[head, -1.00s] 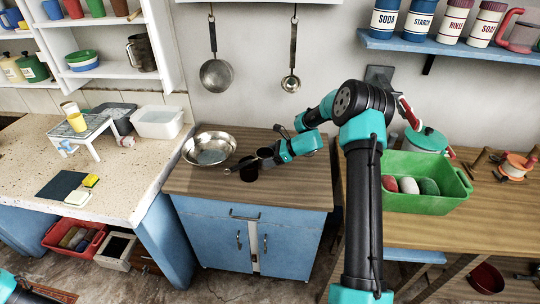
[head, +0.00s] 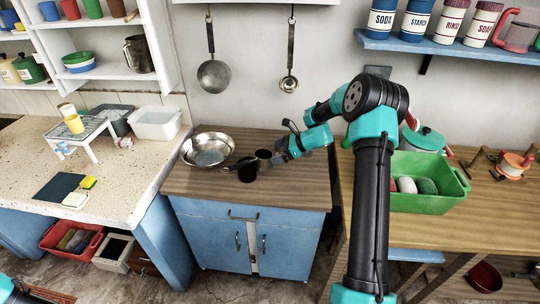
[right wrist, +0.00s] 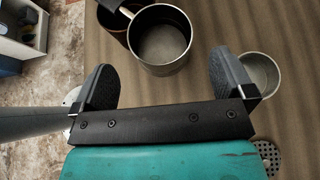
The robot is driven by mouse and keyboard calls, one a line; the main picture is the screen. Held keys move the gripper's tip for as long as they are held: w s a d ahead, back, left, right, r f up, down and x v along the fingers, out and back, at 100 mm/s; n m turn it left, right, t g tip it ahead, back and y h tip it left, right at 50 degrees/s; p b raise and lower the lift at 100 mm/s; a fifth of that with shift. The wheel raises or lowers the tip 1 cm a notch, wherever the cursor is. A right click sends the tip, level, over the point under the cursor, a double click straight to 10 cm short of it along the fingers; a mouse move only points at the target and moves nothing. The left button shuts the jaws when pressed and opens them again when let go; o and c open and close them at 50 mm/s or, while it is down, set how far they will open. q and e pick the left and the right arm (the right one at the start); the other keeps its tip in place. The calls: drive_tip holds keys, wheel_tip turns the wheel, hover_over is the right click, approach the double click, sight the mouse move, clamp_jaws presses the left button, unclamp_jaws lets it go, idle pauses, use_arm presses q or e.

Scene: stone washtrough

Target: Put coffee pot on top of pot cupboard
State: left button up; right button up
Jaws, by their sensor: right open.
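The blue pot cupboard (head: 215,232) has a wooden top and stands in the middle of the head view. A dark, open pot that I take for the coffee pot (head: 247,172) stands upright on its top, near the front. In the right wrist view this pot (right wrist: 161,42) shows a grey inside and a dark handle at upper left. My right gripper (head: 268,163) is open just to the pot's right; in its wrist view the fingers (right wrist: 162,66) are spread wide, apart from the pot. My left gripper is out of view.
A metal bowl (head: 208,150) sits left of the pot, and a dark cup (head: 264,155) stands behind it. A ladle (head: 289,84) and a pan (head: 213,77) hang above. A green crate (head: 428,202) stands on the right table. The cupboard's front left top is clear.

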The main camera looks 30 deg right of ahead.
drive_tip(key=v, duration=0.7)
drive_tip(key=shift+s+d+r, duration=0.1)
drive_tip(key=shift+d+r, duration=0.05)
idle(0.3)
